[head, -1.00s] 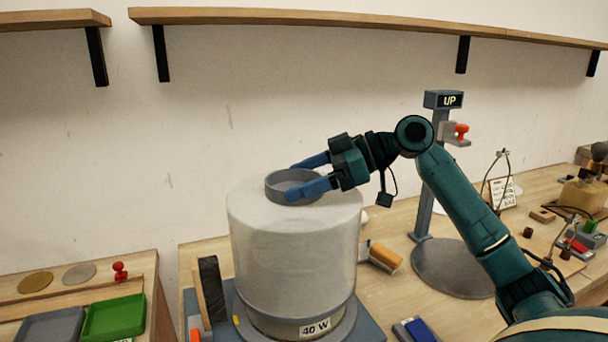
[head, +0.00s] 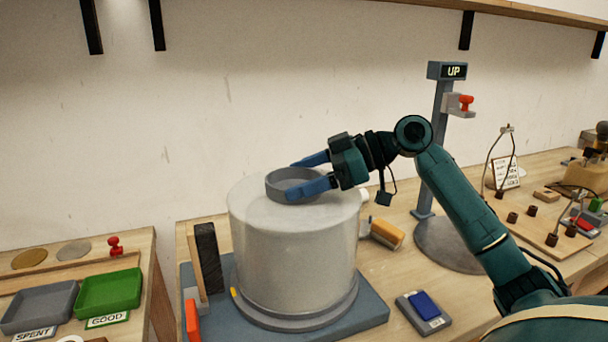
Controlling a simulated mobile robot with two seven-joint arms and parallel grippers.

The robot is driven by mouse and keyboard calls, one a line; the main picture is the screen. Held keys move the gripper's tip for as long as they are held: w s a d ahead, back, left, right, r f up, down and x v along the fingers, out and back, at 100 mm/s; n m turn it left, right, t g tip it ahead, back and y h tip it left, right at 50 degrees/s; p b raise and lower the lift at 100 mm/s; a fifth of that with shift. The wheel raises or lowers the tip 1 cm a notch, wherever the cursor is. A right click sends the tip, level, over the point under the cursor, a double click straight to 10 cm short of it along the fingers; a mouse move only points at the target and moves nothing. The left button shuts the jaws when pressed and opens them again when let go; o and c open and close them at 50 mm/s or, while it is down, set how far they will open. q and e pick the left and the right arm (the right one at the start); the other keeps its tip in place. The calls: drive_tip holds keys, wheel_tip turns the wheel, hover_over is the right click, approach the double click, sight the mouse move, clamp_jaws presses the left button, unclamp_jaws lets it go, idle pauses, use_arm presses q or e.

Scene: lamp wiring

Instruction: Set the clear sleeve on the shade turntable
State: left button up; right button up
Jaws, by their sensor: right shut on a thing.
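The clear sleeve (head: 295,250) is a large, pale, cloudy cylinder, upright, with a grey ring (head: 294,184) on its top. My right gripper (head: 298,175) is shut on this ring, with one blue finger across its near side and one at its far side. The sleeve's lower edge is at the round grey disc of the shade turntable (head: 300,319), around its middle. It looks down on the disc, but I cannot tell whether they touch. What is inside the sleeve is hidden. My left gripper is not in view.
The turntable's blue-grey base (head: 368,308) carries a dark upright block (head: 208,258) and a red-orange piece (head: 192,320) at its left. The "UP" post (head: 436,150) stands behind my right arm. Green (head: 110,292) and grey (head: 40,307) trays lie at left. A blue-topped pad (head: 424,306) lies at right.

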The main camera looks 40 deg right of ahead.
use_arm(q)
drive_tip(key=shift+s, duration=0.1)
use_arm(e)
drive_tip(key=o, duration=1.2)
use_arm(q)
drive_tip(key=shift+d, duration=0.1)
use_arm(e)
drive_tip(key=shift+s+d+r, duration=0.1)
drive_tip(key=shift+s+d, duration=0.15)
drive_tip(key=shift+d, duration=0.15)
use_arm(q)
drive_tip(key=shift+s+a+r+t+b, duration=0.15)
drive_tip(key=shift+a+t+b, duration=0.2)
drive_tip(key=shift+b, duration=0.4)
use_arm(e)
drive_tip(key=v, duration=1.2)
drive_tip(key=shift+s+r, duration=0.1)
